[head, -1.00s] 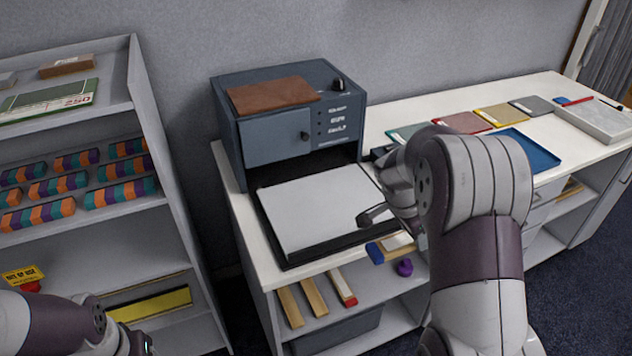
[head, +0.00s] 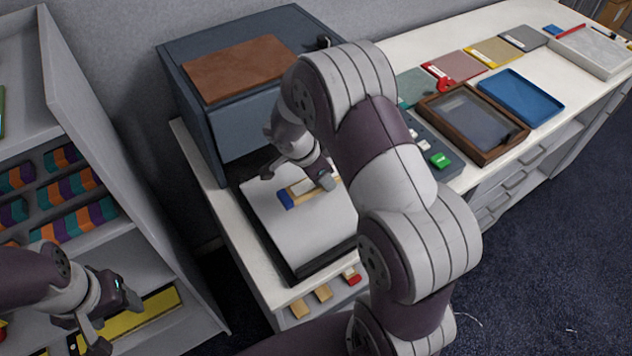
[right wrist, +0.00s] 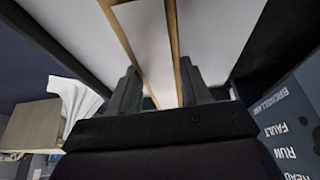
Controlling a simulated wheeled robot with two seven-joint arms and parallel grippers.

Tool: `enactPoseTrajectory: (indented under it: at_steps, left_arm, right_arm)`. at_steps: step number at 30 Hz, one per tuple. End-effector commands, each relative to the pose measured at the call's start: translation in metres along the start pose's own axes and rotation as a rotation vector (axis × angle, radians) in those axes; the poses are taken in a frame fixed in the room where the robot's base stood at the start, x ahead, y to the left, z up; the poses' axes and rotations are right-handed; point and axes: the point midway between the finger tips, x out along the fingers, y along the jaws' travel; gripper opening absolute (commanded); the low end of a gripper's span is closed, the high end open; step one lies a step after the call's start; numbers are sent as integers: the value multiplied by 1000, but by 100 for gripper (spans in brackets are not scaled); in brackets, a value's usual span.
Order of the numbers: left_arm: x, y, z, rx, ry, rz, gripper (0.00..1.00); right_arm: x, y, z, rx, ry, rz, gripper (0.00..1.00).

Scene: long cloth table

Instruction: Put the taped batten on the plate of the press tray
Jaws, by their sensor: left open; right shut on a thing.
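The taped batten (head: 298,194) is a wooden strip with a white band along it and a blue end. My right gripper (head: 299,180) is shut on it. In the right wrist view the batten (right wrist: 148,45) runs between the two fingers. The batten is over the white plate (head: 310,239) of the black press tray (head: 312,277); I cannot tell whether it touches the plate. The tray is out at the front of the dark blue press (head: 236,130). My left gripper (head: 88,342) is open and empty, low at the left by the shelf.
A shelf unit (head: 95,100) with striped blocks stands at the left. Wooden strips (head: 310,302) lie on the shelf below the tray. A brown frame (head: 474,122), a control box with a green button (head: 440,160) and a blue tray (head: 520,97) stand right of my right arm.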

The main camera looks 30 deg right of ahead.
Motion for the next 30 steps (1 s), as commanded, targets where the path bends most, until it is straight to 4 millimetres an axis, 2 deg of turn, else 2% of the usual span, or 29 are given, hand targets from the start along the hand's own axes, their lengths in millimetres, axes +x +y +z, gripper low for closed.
enactPoseTrajectory:
  at_steps: [4,10,23,24,25,26,30]
  left_arm:
    - [-5,0,-1,0,0,0,63]
    - [-12,0,-1,0,0,0,63]
    - [-4,0,0,0,0,0,63]
    - [-6,0,-1,0,0,0,63]
    - [-6,0,-1,0,0,0,63]
    - [-6,0,-1,0,0,0,63]
    - [-6,0,-1,0,0,0,63]
  right_arm:
    - [6,-3,15,-1,0,2,13]
    - [37,-3,28,1,0,1,13]
    - [44,-3,30,2,0,-1,13]
    - [42,-3,29,2,0,0,60]
    - [42,-3,29,2,0,0,70]
    - [42,-3,29,2,0,0,73]
    - [42,-3,29,2,0,1,73]
